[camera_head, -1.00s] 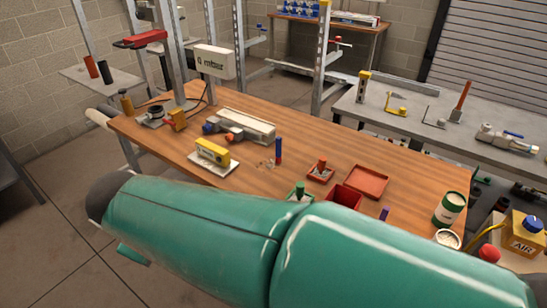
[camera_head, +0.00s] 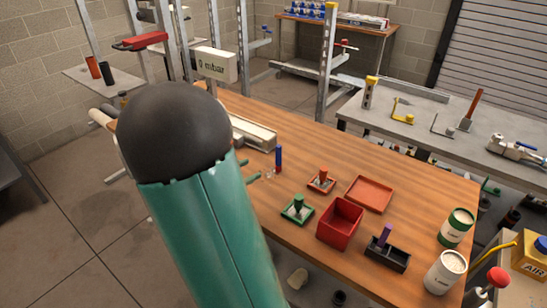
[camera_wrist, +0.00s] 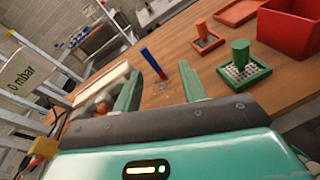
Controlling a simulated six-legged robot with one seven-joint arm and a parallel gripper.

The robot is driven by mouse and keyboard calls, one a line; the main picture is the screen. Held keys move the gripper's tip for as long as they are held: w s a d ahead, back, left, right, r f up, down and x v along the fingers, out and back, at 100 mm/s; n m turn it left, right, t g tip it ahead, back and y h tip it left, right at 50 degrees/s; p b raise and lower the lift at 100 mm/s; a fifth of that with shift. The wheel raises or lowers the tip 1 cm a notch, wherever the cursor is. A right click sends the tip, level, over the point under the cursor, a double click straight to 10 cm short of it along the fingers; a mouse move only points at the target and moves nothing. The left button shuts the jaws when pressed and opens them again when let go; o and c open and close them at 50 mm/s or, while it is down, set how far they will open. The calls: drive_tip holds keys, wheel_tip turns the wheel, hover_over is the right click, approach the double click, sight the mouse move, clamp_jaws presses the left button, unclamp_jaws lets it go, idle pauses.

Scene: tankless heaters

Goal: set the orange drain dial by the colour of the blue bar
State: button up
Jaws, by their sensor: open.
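The blue bar (camera_head: 278,157) stands upright on the wooden table, blue on top with a red lower end. It also shows in the wrist view (camera_wrist: 152,62), tilted in the picture, beyond and between my fingers. My gripper (camera_wrist: 160,90) is open and empty, its two green fingers spread above the table. In the head view only its fingertips show past my dark arm joint. A small orange round part (camera_wrist: 101,107) shows beside a long white unit (camera_wrist: 98,88) at the left finger; it may be the drain dial, but the finger partly hides it and its setting cannot be read.
A green-handled stamp (camera_head: 298,206), an orange-handled stamp (camera_head: 321,178), a red box (camera_head: 340,222) and an orange-red tray (camera_head: 369,194) stand on the table. A white sign (camera_head: 215,65) reads "0 mbar". White cans (camera_head: 445,271) stand at the right. Small clear bits lie near the bar.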

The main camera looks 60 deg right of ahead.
sight(277, 147)
drive_tip(key=d+f+n+h, duration=0.1)
drive_tip(key=d, duration=0.5)
drive_tip(key=d+f+n+t, duration=0.1)
drive_tip(key=d+n, duration=0.1)
drive_tip(key=d, duration=0.4)
drive_tip(key=d+f+n+h, duration=0.1)
drive_tip(key=d+n, duration=0.1)
drive_tip(key=d, duration=0.5)
drive_tip(key=shift+s+f+t+h, duration=0.3)
drive_tip(key=shift+s+f+t, duration=0.05)
drive_tip(key=shift+f+t, duration=0.05)
clamp_jaws()
